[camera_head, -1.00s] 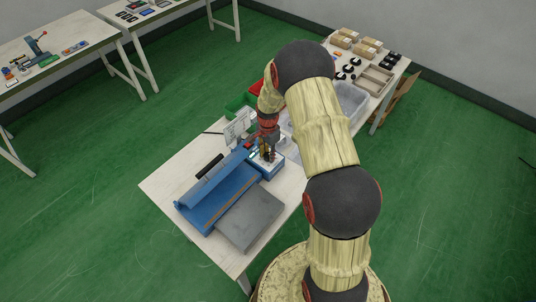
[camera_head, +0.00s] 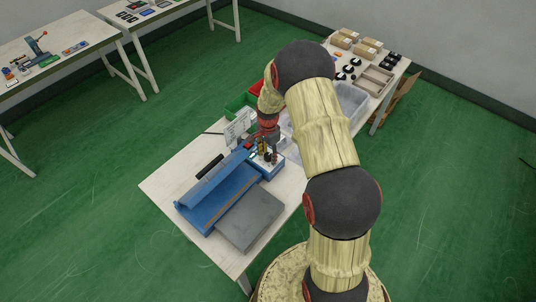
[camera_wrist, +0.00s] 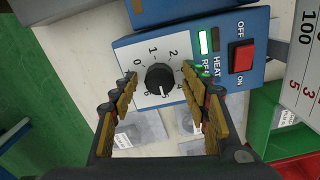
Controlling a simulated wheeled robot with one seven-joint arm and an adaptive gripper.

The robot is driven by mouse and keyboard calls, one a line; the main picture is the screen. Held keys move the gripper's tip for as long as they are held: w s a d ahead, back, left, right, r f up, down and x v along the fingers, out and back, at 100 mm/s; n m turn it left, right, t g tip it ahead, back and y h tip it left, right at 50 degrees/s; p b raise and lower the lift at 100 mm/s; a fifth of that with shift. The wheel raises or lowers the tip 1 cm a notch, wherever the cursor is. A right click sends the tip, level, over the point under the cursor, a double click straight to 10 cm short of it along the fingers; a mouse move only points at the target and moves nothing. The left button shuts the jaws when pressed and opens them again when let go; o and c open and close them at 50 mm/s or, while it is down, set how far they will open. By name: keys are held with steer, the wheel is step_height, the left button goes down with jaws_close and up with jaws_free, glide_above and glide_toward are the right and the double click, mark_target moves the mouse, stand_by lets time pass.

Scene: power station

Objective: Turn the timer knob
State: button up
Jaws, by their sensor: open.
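The black timer knob (camera_wrist: 159,79) with a white pointer line sits on a white dial face in the wrist view. Numbers from 0 upward ring it. The dial is on the blue control box (camera_wrist: 265,20) of the sealer-like machine, which also shows in the head view (camera_head: 268,170). My gripper (camera_wrist: 160,88) is open, its fingers to the left and right of the knob, apart from it in the picture. I cannot tell how far the fingertips are from the panel. In the head view my gripper (camera_head: 265,150) is over the box, and the knob is hidden or too small to see.
A red power switch (camera_wrist: 243,56) and a lit green lamp (camera_wrist: 203,42) are right of the dial. The blue machine (camera_head: 215,195) has a grey plate (camera_head: 250,218) beside it. A white sign (camera_head: 240,125), green bin (camera_head: 238,103) and clear bins (camera_head: 350,100) stand close by.

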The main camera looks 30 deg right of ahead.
mark_target(268, 155)
step_height(268, 155, up, 12)
stand_by(0.6)
stand_by(0.4)
